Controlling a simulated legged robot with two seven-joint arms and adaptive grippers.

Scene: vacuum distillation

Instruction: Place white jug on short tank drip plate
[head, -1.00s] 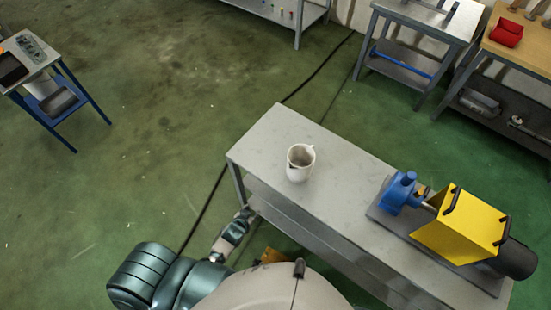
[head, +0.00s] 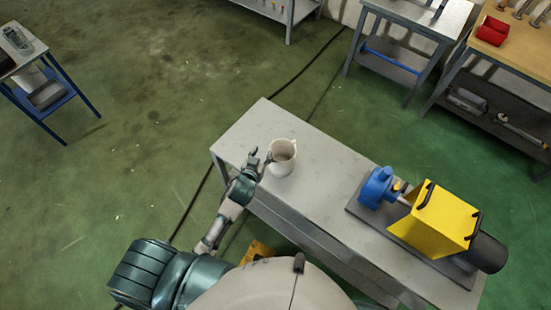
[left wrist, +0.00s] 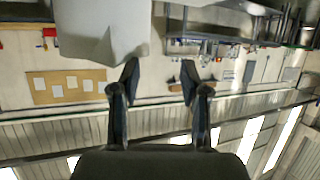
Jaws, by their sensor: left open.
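A pale, blocky surface, apparently the jug (left wrist: 95,28), fills the upper left there, beyond the fingertips. I cannot see a short tank or its drip plate in these frames. My right gripper is not in view.
A blue and yellow pump machine (head: 437,222) sits on a dark base at the right of the table. The table is clear between jug and machine. Other benches stand at the back right, one with a red object (head: 492,31). A blue-legged table (head: 68,87) stands at left.

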